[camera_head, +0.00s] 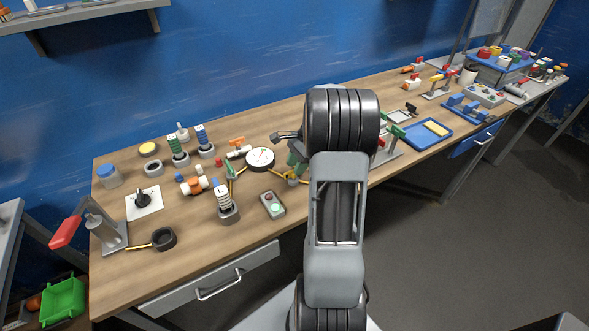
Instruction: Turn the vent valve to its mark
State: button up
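Several valves show in the head view, and I cannot tell which one is the vent valve. An orange and white valve with a blue end (192,185) lies further left. A black knob on a white plate (143,200) is near the bench's left end. No mark is legible.
My arm hides the bench's middle. A blue tray (428,134) is at right.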

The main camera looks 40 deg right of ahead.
jog(key=shift+x, duration=0.95)
grip_shut()
